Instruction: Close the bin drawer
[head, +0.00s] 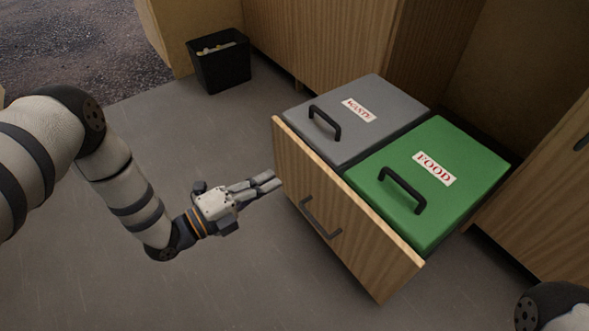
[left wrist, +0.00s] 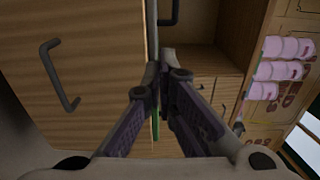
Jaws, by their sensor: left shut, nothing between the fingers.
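The bin drawer is pulled out of the cabinet. Its wooden front (head: 345,222) has a dark bar handle (head: 318,221), which also shows in the left wrist view (left wrist: 58,76). Inside the drawer are a grey WASTE bin lid (head: 365,132) and a green FOOD bin lid (head: 445,205), each with a black handle. My left gripper (head: 272,181) is shut and empty, with its fingertips at the left edge of the drawer front. In the left wrist view the fingertips (left wrist: 164,62) are beside that edge; I cannot tell whether they touch. My right gripper is not in view.
A black wastebasket (head: 219,60) with pale scraps stands on the floor at the back left. Wooden cabinets stand behind and right of the drawer.

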